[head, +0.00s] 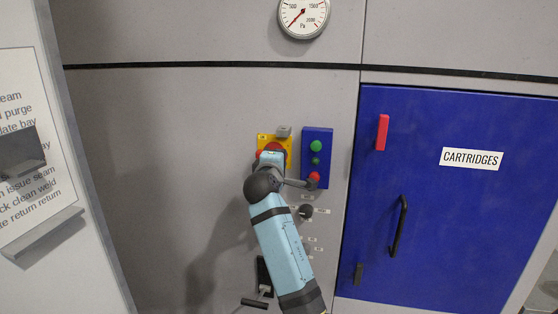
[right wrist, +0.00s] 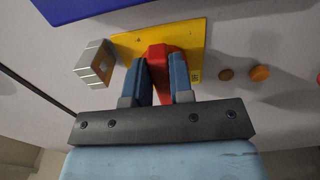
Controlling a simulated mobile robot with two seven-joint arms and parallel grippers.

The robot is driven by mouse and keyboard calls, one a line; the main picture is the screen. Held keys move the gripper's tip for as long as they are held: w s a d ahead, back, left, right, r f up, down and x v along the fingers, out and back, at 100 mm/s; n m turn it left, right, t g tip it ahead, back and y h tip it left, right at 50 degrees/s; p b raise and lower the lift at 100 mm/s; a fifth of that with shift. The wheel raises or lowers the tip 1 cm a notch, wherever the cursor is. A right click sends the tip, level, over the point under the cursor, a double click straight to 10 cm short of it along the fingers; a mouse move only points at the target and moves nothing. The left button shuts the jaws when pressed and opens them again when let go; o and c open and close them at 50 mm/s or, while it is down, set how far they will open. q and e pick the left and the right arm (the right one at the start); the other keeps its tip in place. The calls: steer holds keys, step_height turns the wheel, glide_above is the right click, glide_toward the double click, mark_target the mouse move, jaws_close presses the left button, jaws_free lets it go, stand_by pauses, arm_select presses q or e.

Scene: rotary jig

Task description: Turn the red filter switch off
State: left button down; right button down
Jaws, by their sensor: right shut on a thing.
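The red filter switch (right wrist: 160,64) is mounted on a yellow plate (right wrist: 195,40) on the grey wall. In the right wrist view the two blue fingers of my right gripper (right wrist: 161,72) are on either side of its red handle, shut on it. In the head view my right arm covers most of the yellow plate (head: 262,139), and only a bit of the red switch (head: 272,146) shows above the gripper. The switch's position marks are not readable. My left gripper is not in view.
A grey block (right wrist: 95,63) sticks out beside the plate. Close right is a blue button box (head: 326,141) with green and red buttons. A black knob (head: 306,211) sits below. Farther right is a blue CARTRIDGES door (head: 440,220) with a black handle (head: 399,228).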

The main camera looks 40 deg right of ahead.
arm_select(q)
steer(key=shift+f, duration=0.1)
arm_select(e)
steer(key=c, duration=1)
jaws_free()
steer(key=shift+s+a, duration=0.1)
arm_select(q)
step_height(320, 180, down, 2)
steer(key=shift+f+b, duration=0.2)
steer(key=shift+b, duration=1.05)
arm_select(e)
steer(key=v, duration=1.3)
steer(key=shift+s+a, duration=0.2)
steer(key=shift+s, duration=0.05)
